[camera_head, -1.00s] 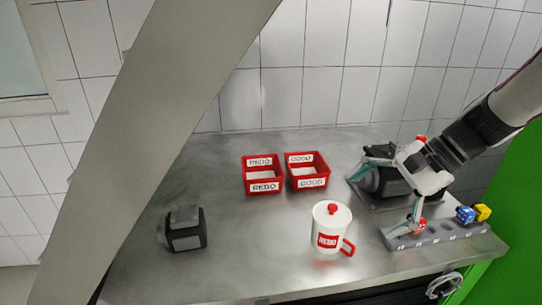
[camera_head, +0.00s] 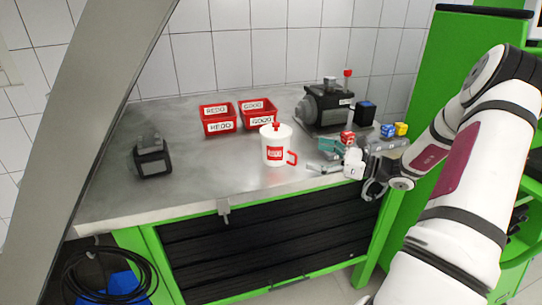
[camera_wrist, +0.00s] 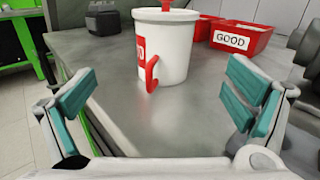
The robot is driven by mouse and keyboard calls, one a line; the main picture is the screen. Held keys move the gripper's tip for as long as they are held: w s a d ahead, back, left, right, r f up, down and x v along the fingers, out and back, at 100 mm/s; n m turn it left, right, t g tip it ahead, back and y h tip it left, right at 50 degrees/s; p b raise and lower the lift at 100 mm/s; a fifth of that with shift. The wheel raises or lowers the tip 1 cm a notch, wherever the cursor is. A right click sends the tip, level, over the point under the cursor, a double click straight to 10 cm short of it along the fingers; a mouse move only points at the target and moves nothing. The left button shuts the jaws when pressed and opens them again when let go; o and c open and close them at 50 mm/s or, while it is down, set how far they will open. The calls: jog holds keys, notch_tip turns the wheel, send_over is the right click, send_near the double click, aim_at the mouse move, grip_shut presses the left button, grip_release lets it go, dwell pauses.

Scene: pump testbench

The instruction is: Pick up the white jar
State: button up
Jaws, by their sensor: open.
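The white jar (camera_head: 276,152) stands upright on the steel table. It has a red lid knob, a red handle on its right side and a red label. In the wrist view the jar (camera_wrist: 168,50) stands ahead, between and beyond the fingers, with its red handle facing my gripper. My gripper (camera_head: 325,157) is to the right of the jar in the head view, with its teal-padded fingers pointing toward the handle. In the wrist view my gripper (camera_wrist: 160,108) is open and empty. The top of the lid is cut off there.
Red bins marked REDO (camera_head: 218,127) and GOOD (camera_head: 259,121) stand behind the jar. A dark pump (camera_head: 327,108) is at the back right. Colored cubes (camera_head: 387,130) sit near my wrist. A dark block (camera_head: 152,160) lies left. The table between it and the jar is clear.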

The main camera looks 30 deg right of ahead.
aim_at(288, 147)
jog(key=x, duration=0.7)
jog(key=shift+d+x, duration=0.15)
jog(key=shift+x, duration=1.15)
jog(key=shift+d+x, duration=0.15)
jog(key=shift+x, duration=1.2)
jog(key=shift+w+r, duration=0.15)
jog(key=shift+r, duration=0.05)
jog(key=c, duration=1.5)
